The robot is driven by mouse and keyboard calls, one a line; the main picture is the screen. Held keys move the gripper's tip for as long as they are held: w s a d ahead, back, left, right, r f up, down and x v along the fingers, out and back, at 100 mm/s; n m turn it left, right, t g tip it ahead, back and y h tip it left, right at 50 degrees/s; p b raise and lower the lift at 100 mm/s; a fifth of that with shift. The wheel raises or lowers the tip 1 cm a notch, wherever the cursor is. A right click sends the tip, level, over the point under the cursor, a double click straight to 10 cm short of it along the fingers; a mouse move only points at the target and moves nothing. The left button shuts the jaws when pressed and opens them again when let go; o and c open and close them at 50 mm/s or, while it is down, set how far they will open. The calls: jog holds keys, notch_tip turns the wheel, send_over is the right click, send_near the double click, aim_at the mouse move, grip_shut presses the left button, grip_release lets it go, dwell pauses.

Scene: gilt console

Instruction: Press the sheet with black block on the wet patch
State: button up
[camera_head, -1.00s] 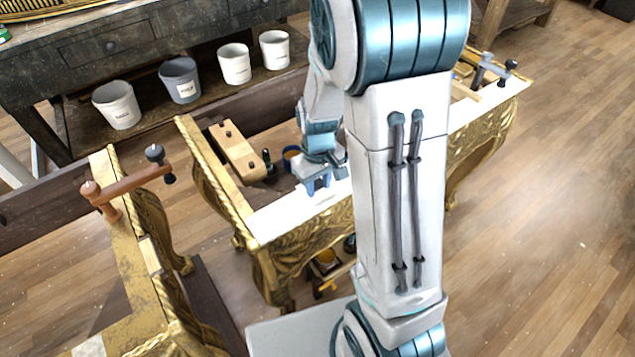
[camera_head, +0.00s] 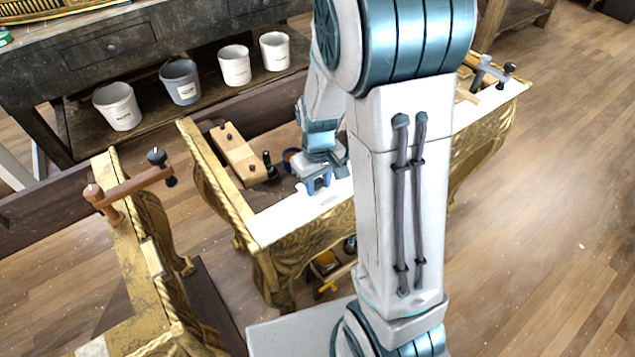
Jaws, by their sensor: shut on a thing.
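My gripper (camera_head: 318,184) is low over the white top strip (camera_head: 292,218) of the gilt console, left of my arm's upright link. Its blue fingers are close together at the white surface. What is between them is too small and too hidden to make out. A small greyish mark (camera_head: 328,199) shows on the white strip just below the fingers; I cannot tell whether it is the wet patch. I cannot make out the sheet apart from the white strip, nor the black block. My arm hides the middle of the console.
A wooden block with dark knobs (camera_head: 238,155) and a small dark bottle (camera_head: 269,165) stand left of my gripper. A clamp (camera_head: 130,186) sits on the gilt piece at left, another clamp (camera_head: 490,72) at the console's right end. Several pots (camera_head: 180,82) stand on the shelf behind.

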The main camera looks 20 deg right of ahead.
jog(key=shift+r+p, duration=1.8)
jog(key=shift+r, duration=0.95)
jog(key=shift+f, duration=0.1)
